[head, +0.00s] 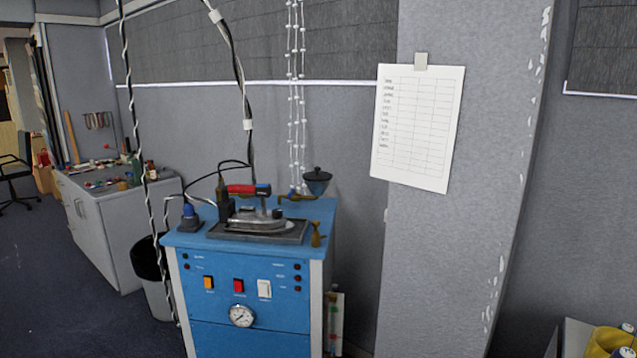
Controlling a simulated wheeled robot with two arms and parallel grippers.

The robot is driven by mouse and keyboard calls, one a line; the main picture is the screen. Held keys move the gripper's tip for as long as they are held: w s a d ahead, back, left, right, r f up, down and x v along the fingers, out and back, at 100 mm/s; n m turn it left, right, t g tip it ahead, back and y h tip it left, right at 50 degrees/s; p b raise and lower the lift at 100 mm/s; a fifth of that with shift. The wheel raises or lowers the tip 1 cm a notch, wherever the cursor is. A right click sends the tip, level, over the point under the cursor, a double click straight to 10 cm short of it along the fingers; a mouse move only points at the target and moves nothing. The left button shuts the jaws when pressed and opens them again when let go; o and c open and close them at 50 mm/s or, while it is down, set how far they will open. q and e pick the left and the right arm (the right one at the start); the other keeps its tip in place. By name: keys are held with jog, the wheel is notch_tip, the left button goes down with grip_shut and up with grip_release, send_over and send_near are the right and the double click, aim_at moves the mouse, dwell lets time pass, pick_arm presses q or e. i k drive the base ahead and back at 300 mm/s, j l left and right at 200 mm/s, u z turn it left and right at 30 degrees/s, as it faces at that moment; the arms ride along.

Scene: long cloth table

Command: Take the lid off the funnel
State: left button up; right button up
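A small dark funnel (318,187) stands at the back right of the blue ironing station, near the wall. A dark lid (317,174) with a small knob sits on top of the funnel. Neither of my grippers is in view.
The blue station (252,285) carries an iron (255,218) on a dark pad and brass fittings (316,235). Cables hang from above. A grey cabinet (110,235) with clutter and a bin (155,280) stand at left. Yellow items (607,340) show at lower right.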

aim_at(317, 177)
jog(key=i+j, duration=0.25)
jog(key=i+j+z, duration=0.1)
jog(key=j, duration=0.35)
jog(key=i+j, duration=0.35)
jog(key=i+j+z, duration=0.1)
jog(key=j, duration=0.3)
jog(key=i+j, duration=0.35)
jog(key=j+z, duration=0.05)
